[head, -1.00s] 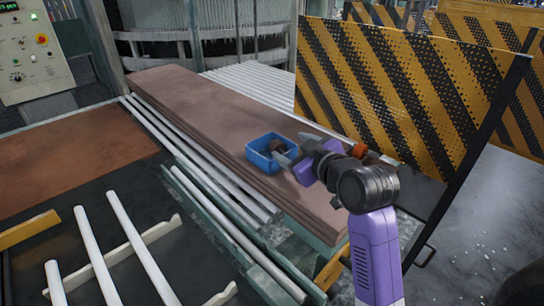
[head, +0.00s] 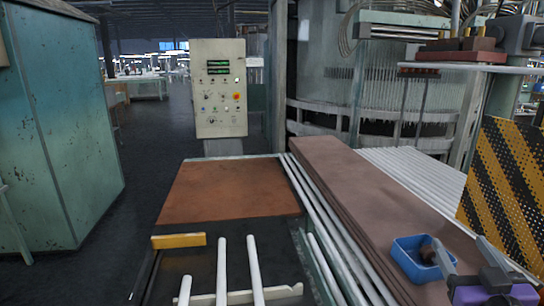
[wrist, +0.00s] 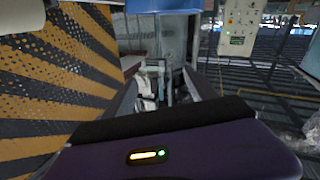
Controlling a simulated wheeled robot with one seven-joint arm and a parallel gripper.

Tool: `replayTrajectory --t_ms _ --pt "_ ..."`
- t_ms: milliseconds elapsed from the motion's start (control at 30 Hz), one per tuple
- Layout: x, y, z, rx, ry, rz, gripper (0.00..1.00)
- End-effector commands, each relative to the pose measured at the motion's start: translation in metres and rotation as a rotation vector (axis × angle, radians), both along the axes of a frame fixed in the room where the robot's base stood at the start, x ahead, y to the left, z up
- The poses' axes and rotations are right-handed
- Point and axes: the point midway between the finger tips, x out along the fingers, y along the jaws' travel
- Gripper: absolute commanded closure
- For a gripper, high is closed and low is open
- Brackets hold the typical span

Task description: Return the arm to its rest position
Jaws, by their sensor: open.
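My gripper (head: 458,243) is at the lower right of the head view. Its two grey fingers are apart and nothing shows between them. It is just right of a small blue bin (head: 408,266), and in the picture its left finger overlaps or nearly meets the bin's right side. A dark brown piece lies in the bin. In the wrist view my gripper (wrist: 162,82) also shows its fingers spread, with only distant background between them. Most of my arm is outside the head view.
The bin stands on a long brown board stack (head: 335,180). A black-and-yellow perforated guard (head: 500,185) is close on the right, and fills the left of the wrist view. White tubes (head: 222,270) lie at front left. A control panel (head: 218,90) stands behind.

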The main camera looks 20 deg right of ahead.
Motion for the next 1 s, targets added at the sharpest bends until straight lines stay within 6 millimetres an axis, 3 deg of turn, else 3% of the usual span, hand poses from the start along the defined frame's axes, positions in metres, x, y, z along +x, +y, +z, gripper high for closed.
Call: replayTrajectory --t_ms 267,467,800,1000 --pt "-0.019 0.082 -0.047 0.049 -0.093 0.096 0.34" --pt "-0.048 0.153 -0.081 0.097 -0.108 0.207 0.34" --pt "-0.13 0.258 -0.13 0.197 -0.003 0.426 0.34" --pt "-0.184 0.297 -0.161 0.25 0.154 0.534 0.34"
